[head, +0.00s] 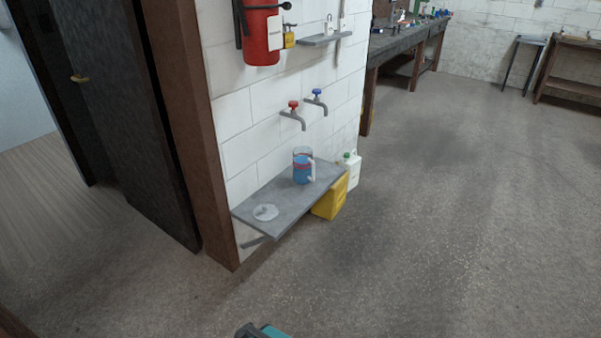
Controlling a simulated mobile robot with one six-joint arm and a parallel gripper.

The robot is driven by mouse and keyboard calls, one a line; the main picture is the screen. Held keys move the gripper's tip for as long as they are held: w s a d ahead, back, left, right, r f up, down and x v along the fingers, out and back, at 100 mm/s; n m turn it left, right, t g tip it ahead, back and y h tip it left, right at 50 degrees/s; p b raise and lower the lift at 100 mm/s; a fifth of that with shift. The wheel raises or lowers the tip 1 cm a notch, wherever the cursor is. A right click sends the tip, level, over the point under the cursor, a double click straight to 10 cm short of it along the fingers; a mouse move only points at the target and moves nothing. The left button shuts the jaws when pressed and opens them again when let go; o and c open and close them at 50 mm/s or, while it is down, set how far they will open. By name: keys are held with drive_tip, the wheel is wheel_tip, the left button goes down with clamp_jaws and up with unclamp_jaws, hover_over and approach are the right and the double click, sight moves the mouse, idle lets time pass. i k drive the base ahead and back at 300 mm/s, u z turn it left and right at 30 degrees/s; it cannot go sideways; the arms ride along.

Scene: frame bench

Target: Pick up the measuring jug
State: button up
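The measuring jug (302,168) stands upright on a grey wall shelf (284,203), toward its far right end. It is clear with blue contents or a blue lower part, has red bands near the top, and its pale handle faces right. My gripper's fingers are not in view. Only a dark and teal part of what looks like my own arm shows at the bottom edge, well apart from the jug.
Two taps, red-topped (293,110) and blue-topped (317,99), stick out above the shelf. A yellow container (329,204) and a white canister (351,167) stand below and behind it. A brown door frame (200,150) is at left. The floor in front is clear.

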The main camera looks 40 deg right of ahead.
sight(303, 167)
drive_tip(key=z, duration=0.1)
drive_tip(key=i, duration=0.95)
drive_tip(key=u, duration=0.05)
